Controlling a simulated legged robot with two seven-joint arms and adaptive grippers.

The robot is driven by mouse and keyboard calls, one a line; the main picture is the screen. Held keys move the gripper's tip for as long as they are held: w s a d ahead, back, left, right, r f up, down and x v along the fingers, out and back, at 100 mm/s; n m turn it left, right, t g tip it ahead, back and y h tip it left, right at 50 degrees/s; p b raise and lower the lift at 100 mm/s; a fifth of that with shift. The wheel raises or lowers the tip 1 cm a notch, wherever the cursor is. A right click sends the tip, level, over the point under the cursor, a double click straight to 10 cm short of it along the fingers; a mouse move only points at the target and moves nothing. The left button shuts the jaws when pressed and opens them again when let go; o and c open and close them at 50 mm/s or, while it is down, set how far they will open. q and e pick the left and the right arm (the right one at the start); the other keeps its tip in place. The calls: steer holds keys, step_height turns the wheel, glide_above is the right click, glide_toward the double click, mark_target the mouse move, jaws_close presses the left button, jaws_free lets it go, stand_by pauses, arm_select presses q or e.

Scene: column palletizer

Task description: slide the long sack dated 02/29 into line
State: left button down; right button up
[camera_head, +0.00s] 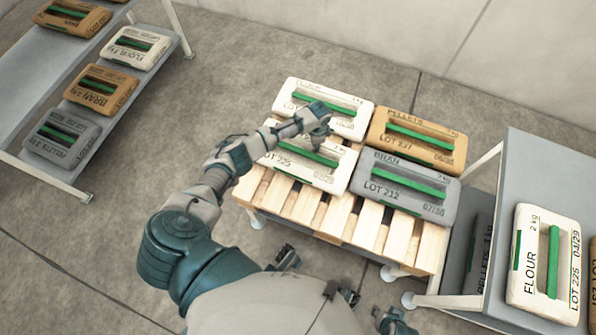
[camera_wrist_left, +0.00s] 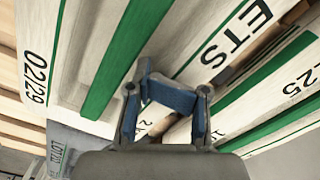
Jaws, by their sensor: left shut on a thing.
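The white sack dated 02/29 (camera_head: 335,176) lies at the front left of the load on the pallet, with a green strip along it. In the left wrist view the same sack (camera_wrist_left: 35,50) fills the left side, with the date 02/29 and the letters ETS readable. My left gripper (camera_head: 318,132) is over its far edge, beside the white FLOUR sack (camera_head: 335,100) behind it. In the left wrist view my left gripper (camera_wrist_left: 168,92) is shut at the sack's edge; the exact contact is partly hidden.
A tan PELLETS sack (camera_head: 430,152) and a grey BRAN sack (camera_head: 390,180) lie on the right of the wooden pallet (camera_head: 345,219). A shelf (camera_head: 30,85) with several sacks stands left. A rack (camera_head: 540,165) with a FLOUR sack (camera_head: 528,265) stands close at right.

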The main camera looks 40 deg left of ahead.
mark_target(302, 137)
arm_select(q)
steer(key=shift+w+a+b, duration=0.2)
steer(key=shift+w+b, duration=0.35)
steer(key=shift+w, duration=0.2)
steer(key=shift+w+a+b, duration=0.15)
steer(key=shift+w+b, duration=0.35)
steer(key=shift+w, duration=0.2)
steer(key=shift+s+a+r+p, duration=0.2)
steer(key=shift+a+p, duration=0.1)
steer(key=shift+a, duration=0.2)
steer(key=shift+s+a, duration=0.35)
steer(key=shift+a, duration=0.4)
steer(key=shift+s+a+f+p, duration=0.1)
steer(key=shift+s+a+p, duration=0.3)
steer(key=shift+a, duration=0.4)
steer(key=shift+s+a+p, duration=0.3)
steer(key=shift+a+p, duration=0.05)
steer(key=shift+a, duration=0.4)
steer(key=shift+s+a+f+p, duration=0.15)
steer(key=shift+s+a, duration=0.25)
steer(key=shift+a, duration=0.5)
steer(key=shift+s+a+r+p, duration=0.1)
steer(key=shift+s+a+p, duration=0.2)
steer(key=shift+a, duration=0.65)
steer(key=shift+s+a+f+p, duration=0.1)
steer(key=shift+s+a, duration=0.35)
steer(key=shift+a, duration=0.45)
